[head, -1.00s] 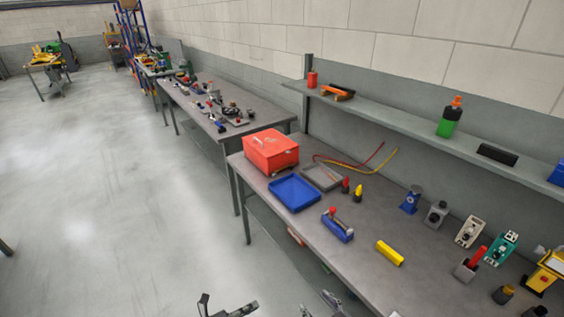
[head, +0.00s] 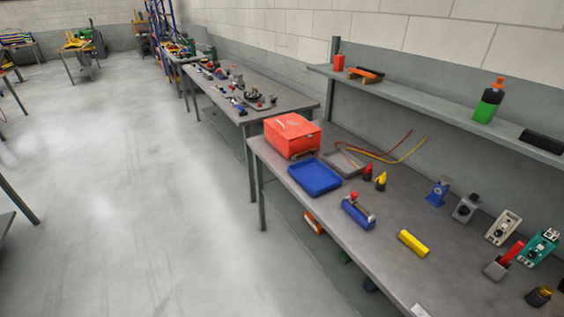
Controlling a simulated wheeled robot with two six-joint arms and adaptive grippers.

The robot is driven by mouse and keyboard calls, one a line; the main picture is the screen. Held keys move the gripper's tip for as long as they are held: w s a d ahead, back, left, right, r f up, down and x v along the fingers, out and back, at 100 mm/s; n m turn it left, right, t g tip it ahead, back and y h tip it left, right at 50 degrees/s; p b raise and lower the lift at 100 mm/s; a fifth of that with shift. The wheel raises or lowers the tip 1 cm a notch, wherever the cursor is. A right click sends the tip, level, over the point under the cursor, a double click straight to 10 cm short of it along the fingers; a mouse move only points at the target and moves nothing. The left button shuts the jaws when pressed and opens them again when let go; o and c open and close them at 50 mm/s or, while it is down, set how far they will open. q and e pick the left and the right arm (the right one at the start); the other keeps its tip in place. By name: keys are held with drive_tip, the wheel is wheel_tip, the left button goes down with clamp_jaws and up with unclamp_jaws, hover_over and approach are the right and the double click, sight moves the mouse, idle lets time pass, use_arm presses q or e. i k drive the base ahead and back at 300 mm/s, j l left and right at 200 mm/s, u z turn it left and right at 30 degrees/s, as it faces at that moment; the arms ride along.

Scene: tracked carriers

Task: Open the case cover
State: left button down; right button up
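A red case (head: 291,136) with its cover shut stands at the far left end of the near workbench (head: 392,278). A light handle-like shape shows on top of the cover. Neither of my grippers is in the head view, so I cannot see whether they are open or shut. Nothing is touching the case.
A blue tray (head: 315,177) and a grey tray (head: 342,163) lie close to the case. A blue device (head: 357,212) and a yellow block (head: 413,243) lie nearer. A shelf (head: 430,102) runs above the bench. The floor (head: 130,220) to the left is clear.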

sight(291, 126)
drive_tip(key=i+j+z, duration=0.5)
drive_tip(key=j+z, duration=0.25)
drive_tip(key=i+j+z, duration=0.25)
drive_tip(key=j, duration=0.2)
drive_tip(key=i+j, duration=0.15)
drive_tip(key=j, duration=0.35)
drive_tip(key=i+j, duration=0.1)
drive_tip(key=j, duration=0.4)
drive_tip(key=i+j+z, duration=0.1)
drive_tip(key=j, duration=0.4)
drive_tip(key=i+j, duration=0.15)
drive_tip(key=j, duration=0.35)
drive_tip(key=i+j, duration=0.1)
drive_tip(key=j, duration=0.4)
drive_tip(key=i+j+z, duration=0.1)
drive_tip(key=j, duration=0.4)
